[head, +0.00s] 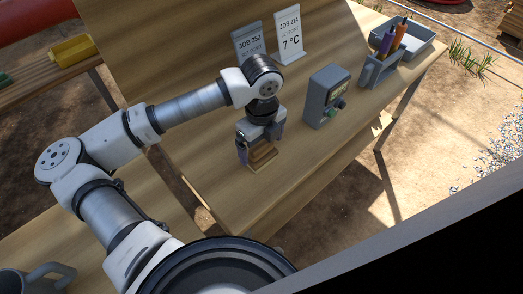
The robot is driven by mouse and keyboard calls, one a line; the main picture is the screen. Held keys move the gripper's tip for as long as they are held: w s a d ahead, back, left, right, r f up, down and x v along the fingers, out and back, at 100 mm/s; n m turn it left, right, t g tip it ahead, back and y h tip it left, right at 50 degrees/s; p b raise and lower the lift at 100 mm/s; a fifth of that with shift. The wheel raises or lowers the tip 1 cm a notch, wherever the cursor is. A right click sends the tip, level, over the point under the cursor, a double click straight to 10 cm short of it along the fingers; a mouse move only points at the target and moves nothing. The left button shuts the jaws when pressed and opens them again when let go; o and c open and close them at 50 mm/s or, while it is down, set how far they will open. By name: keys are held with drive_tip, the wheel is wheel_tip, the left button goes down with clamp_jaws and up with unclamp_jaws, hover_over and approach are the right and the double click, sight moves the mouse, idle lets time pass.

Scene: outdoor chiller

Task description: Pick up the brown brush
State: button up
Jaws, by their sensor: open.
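The brown brush (262,156) lies on the wooden table near its front left edge, with a lighter strip along its lower side. My gripper (257,150) is right over it, pointing down, with one finger on the left of the brush and the other at its upper right. The jaws are open around or just above the brush. I cannot tell whether the fingers touch it. Part of the brush is hidden by the gripper.
A grey control box (326,97) stands right of my gripper. Two signs (290,37) stand behind. A grey holder (380,72) with purple and orange items and a grey tray (408,38) are at the far right. A grey mug (38,279) is at lower left.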

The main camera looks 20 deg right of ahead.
drive_tip(key=c, duration=1.1)
drive_tip(key=shift+c, duration=0.3)
wheel_tip(320, 180, up, 20)
drive_tip(key=b, duration=0.3)
drive_tip(key=o, duration=0.5)
drive_tip(key=c, duration=0.3)
